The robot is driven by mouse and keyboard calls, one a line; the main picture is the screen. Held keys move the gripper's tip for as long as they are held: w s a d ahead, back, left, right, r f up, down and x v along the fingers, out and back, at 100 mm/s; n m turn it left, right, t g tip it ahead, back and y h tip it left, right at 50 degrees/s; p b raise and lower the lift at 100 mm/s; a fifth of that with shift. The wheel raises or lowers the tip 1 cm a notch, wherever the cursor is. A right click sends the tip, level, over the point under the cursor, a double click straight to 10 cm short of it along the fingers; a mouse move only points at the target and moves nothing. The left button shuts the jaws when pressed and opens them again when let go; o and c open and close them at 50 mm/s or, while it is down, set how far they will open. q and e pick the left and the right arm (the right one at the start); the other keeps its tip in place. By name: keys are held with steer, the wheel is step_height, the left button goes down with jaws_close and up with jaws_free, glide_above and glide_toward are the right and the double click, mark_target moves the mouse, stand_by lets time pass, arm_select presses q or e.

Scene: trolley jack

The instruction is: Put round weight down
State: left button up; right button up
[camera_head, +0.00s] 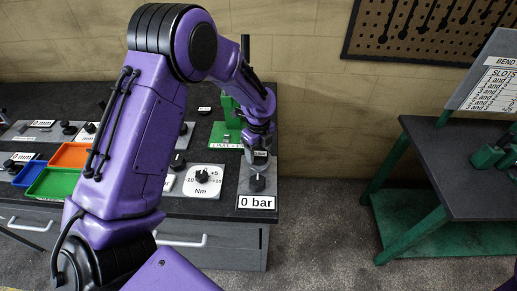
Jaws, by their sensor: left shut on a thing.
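My left gripper (259,156) is at the right end of the dark workbench (225,209). It points down, above a small dark knob-like part (257,183) on a grey plate with a "0 bar" label (256,202). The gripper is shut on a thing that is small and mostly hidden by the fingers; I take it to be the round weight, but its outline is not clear. I cannot tell whether it touches the part below. My right gripper is not in view.
A green stand (226,133) is just behind and left of the gripper. A white dial plate marked Nm (203,182) lies to its left. Orange (70,155), blue (29,173) and green (52,182) trays are farther left. A green-legged table (455,165) stands right, across open floor.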

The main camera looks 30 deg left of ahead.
mark_target(258, 154)
arm_select(q)
steer(key=o, duration=1.3)
steer(key=shift+s+f, duration=0.1)
steer(key=shift+o, duration=0.9)
step_height(258, 154, up, 12)
steer(key=b, duration=0.3)
steer(key=shift+r, duration=0.2)
